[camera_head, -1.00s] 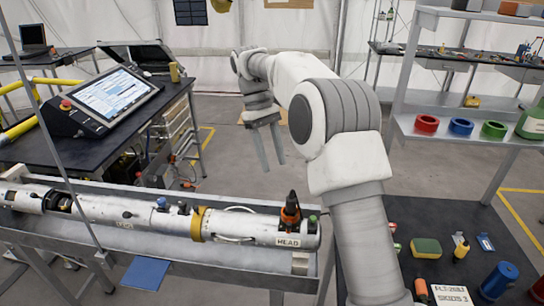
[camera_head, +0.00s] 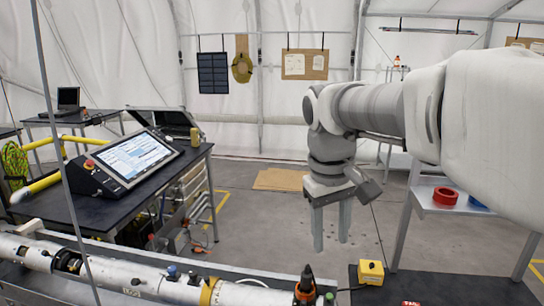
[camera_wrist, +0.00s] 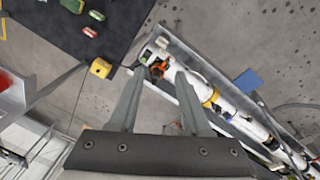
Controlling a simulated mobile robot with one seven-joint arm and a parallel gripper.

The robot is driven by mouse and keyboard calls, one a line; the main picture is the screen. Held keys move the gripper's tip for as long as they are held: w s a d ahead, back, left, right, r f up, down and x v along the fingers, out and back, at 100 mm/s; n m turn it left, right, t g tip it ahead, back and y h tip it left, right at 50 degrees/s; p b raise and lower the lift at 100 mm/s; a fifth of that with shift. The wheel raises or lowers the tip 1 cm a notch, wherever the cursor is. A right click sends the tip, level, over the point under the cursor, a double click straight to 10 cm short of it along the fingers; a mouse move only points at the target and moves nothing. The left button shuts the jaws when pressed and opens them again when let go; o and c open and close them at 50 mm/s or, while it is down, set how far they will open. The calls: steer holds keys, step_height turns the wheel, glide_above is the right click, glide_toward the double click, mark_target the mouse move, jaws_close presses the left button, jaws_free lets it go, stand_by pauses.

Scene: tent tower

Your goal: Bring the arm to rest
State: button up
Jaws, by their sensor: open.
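My gripper (camera_head: 331,226) hangs below my raised arm, fingers pointing down, in the head view. Its two fingers are apart with nothing between them. In the wrist view my gripper (camera_wrist: 160,95) shows both fingers spread above the floor and one end of the long white cylinder (camera_wrist: 240,118). The gripper is clear of every surface and touches nothing. In the head view the white cylinder (camera_head: 115,273) lies in its metal trough at the lower left, with an orange and black fitting (camera_head: 305,288) standing on it near its right end.
A console with a lit screen (camera_head: 138,157) stands on a dark bench at left. A yellow box (camera_head: 371,271) sits on a dark table (camera_head: 440,290) at lower right. A shelf at right holds a red ring (camera_head: 445,196). Open floor (camera_head: 270,225) lies behind the gripper.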

steer(key=s+d+f+m+t, duration=0.2)
steer(key=s, duration=0.5)
steer(key=s+d+f+m+t+y, duration=0.1)
steer(key=s+f+t, duration=0.1)
steer(key=s, duration=0.5)
steer(key=shift+s+d+f+m, duration=0.4)
steer(key=shift+f, duration=0.25)
steer(key=shift+d, duration=0.15)
steer(key=shift+d, duration=0.15)
